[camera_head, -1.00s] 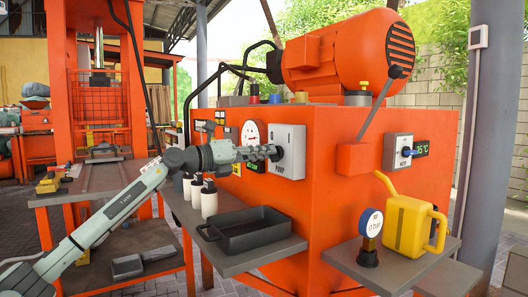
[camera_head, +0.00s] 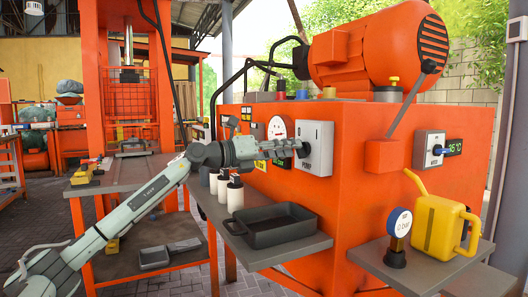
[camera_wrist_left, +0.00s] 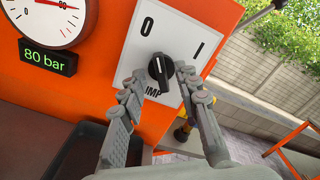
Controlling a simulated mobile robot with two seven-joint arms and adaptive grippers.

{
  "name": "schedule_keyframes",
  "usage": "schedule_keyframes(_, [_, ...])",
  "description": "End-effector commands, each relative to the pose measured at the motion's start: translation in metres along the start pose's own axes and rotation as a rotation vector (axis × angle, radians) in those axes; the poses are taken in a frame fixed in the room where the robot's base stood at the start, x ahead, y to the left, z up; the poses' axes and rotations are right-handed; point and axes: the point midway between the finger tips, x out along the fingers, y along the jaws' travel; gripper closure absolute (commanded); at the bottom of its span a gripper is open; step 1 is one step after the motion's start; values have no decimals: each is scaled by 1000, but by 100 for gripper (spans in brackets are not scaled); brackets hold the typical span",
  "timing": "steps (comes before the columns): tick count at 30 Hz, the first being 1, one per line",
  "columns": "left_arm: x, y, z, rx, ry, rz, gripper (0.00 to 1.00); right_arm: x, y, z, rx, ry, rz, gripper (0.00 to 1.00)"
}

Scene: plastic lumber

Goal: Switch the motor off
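A white switch plate (camera_head: 315,148) marked PUMP is on the front of the orange machine (camera_head: 350,200). In the left wrist view its black knob (camera_wrist_left: 159,70) has a white mark that appears to point toward O. The fingers of my left gripper (camera_head: 280,148) are spread on either side of the knob; whether they touch it is unclear. The gripper also shows in the left wrist view (camera_wrist_left: 158,88). The orange motor (camera_head: 375,50) sits on top. My right gripper is out of view.
A grey shelf with a black tray (camera_head: 275,226) and several white bottles (camera_head: 233,192) lies below my left arm. A yellow watering can (camera_head: 440,228) and a blue gauge (camera_head: 399,230) stand on the right shelf.

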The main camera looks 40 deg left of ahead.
Motion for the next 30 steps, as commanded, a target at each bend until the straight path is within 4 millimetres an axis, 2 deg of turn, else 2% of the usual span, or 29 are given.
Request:
schedule_keyframes(22, [-92, 0, -1, -2, 1, -2, 68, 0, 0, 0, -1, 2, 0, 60])
schedule_keyframes(30, [-108, -1, 0, 1, 1, 0, 68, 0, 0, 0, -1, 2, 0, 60])
